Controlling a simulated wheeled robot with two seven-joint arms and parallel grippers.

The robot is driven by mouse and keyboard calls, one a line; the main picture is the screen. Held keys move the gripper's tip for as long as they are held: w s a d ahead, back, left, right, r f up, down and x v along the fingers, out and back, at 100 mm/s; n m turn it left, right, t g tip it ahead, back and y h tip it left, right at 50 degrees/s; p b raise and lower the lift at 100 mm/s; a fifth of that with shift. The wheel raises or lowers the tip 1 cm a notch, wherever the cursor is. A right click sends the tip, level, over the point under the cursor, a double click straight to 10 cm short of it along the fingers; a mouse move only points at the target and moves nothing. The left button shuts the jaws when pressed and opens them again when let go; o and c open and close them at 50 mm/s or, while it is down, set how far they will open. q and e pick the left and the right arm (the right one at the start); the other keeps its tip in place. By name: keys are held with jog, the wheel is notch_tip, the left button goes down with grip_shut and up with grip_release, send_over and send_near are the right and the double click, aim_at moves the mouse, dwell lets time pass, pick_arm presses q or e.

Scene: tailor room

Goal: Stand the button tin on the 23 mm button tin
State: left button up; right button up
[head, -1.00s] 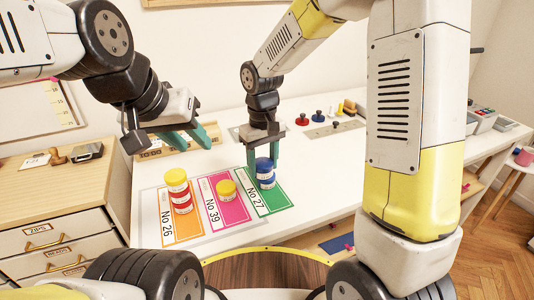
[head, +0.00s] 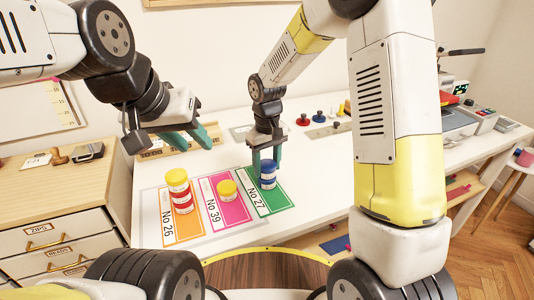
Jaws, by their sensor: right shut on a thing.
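My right gripper (head: 266,158) points down over the green card (head: 281,202) marked No 27, shut on the upper blue tin (head: 268,166). A second blue tin (head: 268,184) stands on the card directly beneath it. The two look nearly in line and touching, but I cannot tell whether the upper one bears fully on the lower. A single yellow-lidded tin (head: 227,189) stands on the pink card No 39. Size labels are too small to read. My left gripper (head: 187,138) is open and empty.
The cards lie on a white table (head: 325,185). A wooden rack (head: 155,148) is behind my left gripper. A drawer cabinet (head: 60,215) is at the left.

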aim_at(267, 164)
jog(key=o, duration=1.4)
jog(key=shift+o, duration=0.2)
notch_tip(267, 164, up, 12)
jog(key=s+d+r+m+t+y, duration=0.1)
jog(key=s+d+r+m+t, duration=0.1)
jog(key=s+d, duration=0.5)
jog(key=s+d+r+m+t+y, duration=0.1)
jog(key=s+d+r+m+t, duration=0.2)
jog(key=s+d+r, duration=0.4)
jog(key=shift+s+m+t, duration=0.3)
jog(key=shift+s+t, duration=0.3)
jog(key=shift+s, duration=2.05)
jog(key=shift+d, duration=0.1)
